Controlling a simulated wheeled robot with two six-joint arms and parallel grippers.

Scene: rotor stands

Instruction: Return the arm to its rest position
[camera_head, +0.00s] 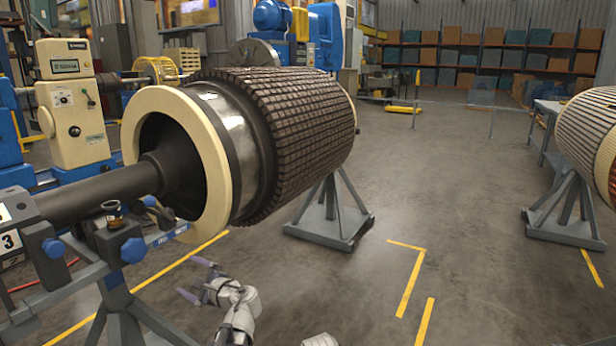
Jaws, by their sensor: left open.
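My left gripper (195,281) is low in the head view, left of centre. Its two dark fingers are spread apart with nothing between them, and they point to the left. My white left arm (240,308) runs down from it to the bottom edge. The gripper appears below the cream ring of the big rotor, in front of the grey floor. Another white piece, likely mine, just shows at the bottom edge; the right gripper is not visible.
A large dark ribbed rotor (300,115) with a cream ring (218,165) and shaft (95,192) rests on grey stands (330,222). Another rotor (590,135) stands at right. Yellow floor lines (410,283) mark open floor in the middle. Box shelves (490,60) stand at the back.

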